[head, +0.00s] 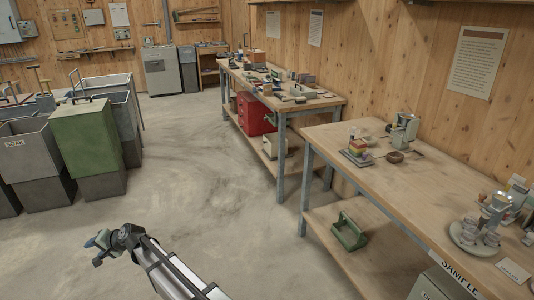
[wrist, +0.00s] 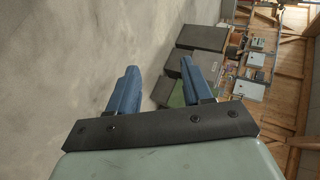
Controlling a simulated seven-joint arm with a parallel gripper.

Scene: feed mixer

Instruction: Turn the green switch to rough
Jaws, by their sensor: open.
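I cannot make out a green switch or a "rough" mark in either view. My gripper (head: 96,251) is at the lower left of the head view, over bare floor and far from the wall. In the wrist view my gripper (wrist: 160,66) shows two blue fingers spread apart with nothing between them.
A green bin (head: 85,140) and grey bins (head: 32,155) stand at left. Two workbenches line the right wall; the near bench (head: 345,135) holds small machines and a plate of cups. The middle floor (head: 215,160) is clear.

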